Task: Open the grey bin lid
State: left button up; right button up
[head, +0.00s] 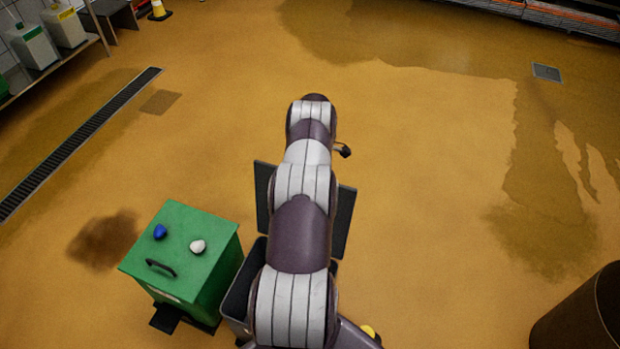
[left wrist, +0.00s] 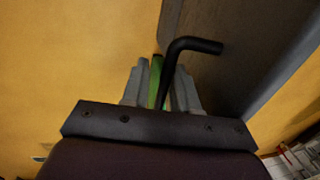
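The grey bin's dark lid (head: 343,222) stands raised at a steep tilt behind the bin, showing on both sides of my arm. The grey bin (head: 236,303) is mostly hidden by the arm; part of its open top shows at the left. In the left wrist view, my left gripper (left wrist: 160,65) is close to a dark grey panel (left wrist: 225,50), apparently the lid. A bent black bar (left wrist: 192,44) rises beside and partly between the fingers; I cannot tell whether they grip it. My right gripper is not in view.
A green bin (head: 205,228) with a closed lid, black handle, blue piece (head: 160,232) and white piece (head: 198,247) stands left of the grey bin. A dark brown round container (head: 585,318) is at the lower right. The ochre floor beyond and right is clear.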

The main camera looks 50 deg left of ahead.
pick_arm(q)
jog(key=shift+o, duration=1.2)
jog(key=shift+w+d+f, duration=0.1)
jog(key=shift+w+f, duration=0.15)
jog(key=shift+f, duration=0.5)
jog(key=shift+w+a+r, duration=0.15)
jog(key=shift+a+r, duration=0.1)
jog(key=shift+a, duration=0.05)
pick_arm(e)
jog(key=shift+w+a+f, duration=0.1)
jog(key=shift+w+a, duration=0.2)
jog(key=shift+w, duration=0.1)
pick_arm(q)
jog(key=shift+r, duration=0.2)
jog(key=w+d+r+p, duration=0.2)
jog(key=w+d+r, duration=0.2)
jog(key=d+r, duration=0.6)
jog(key=shift+w+d+r+p, duration=0.3)
jog(key=shift+d+p, duration=0.1)
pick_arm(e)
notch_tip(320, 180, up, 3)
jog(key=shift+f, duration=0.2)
